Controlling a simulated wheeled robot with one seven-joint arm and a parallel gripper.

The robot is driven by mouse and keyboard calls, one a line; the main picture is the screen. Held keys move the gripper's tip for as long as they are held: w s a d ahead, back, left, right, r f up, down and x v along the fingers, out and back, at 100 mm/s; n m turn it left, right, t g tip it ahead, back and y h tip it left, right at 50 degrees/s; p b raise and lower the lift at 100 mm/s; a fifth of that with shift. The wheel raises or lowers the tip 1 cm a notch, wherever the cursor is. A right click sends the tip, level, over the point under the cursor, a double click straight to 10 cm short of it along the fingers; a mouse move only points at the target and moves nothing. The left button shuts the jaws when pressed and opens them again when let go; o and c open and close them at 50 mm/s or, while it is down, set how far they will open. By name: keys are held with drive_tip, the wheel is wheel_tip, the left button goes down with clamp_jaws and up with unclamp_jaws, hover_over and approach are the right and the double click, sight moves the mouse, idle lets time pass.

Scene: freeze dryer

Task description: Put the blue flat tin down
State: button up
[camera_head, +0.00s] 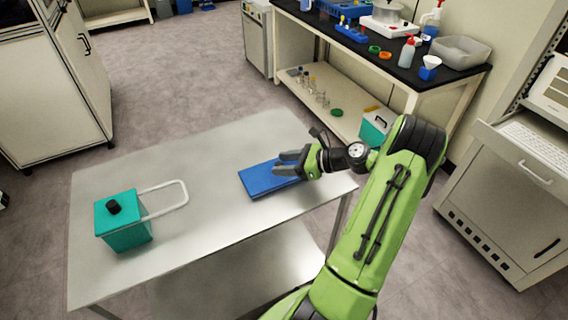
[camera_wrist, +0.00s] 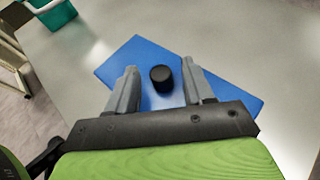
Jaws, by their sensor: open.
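The blue flat tin (camera_head: 258,180) lies flat on the metal table (camera_head: 205,160), toward its right end. In the wrist view the tin (camera_wrist: 132,62) shows a black round knob (camera_wrist: 161,79) on its top. My gripper (camera_head: 280,163) is at the tin, over its right part in the head view. In the wrist view my gripper (camera_wrist: 160,80) is open, with one finger on each side of the knob and a gap on both sides. The head view hides the knob behind my gripper.
A teal box (camera_head: 124,222) with a black knob and a pale loop handle stands on the table's left part. The table between it and the tin is clear. A black-topped bench (camera_head: 345,45) with labware stands behind, a grey cabinet (camera_head: 500,205) at right.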

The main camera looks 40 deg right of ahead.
drive_tip(key=p+v, duration=0.3)
drive_tip(key=v, duration=0.9)
drive_tip(key=w+a+r+n+g+h, duration=0.1)
drive_tip(key=w+a+r+n+g, duration=0.3)
drive_tip(key=a+n, duration=0.4)
drive_tip(key=w+a+r+n+g+h, duration=0.1)
drive_tip(key=w+a+r+n+g, duration=0.4)
drive_tip(key=a, duration=0.6)
drive_tip(key=s+a+r+n+t+h, duration=0.1)
drive_tip(key=s+a+r+n+h, duration=0.3)
drive_tip(key=s+a+n, duration=0.65)
drive_tip(key=s+a+r+n+t, duration=0.1)
drive_tip(key=s+a+n, duration=0.1)
drive_tip(key=s+n, duration=0.4)
drive_tip(key=shift+s+a+r+n+t, duration=0.2)
drive_tip(key=shift+s+n+t, duration=0.2)
drive_tip(key=shift+s, duration=0.45)
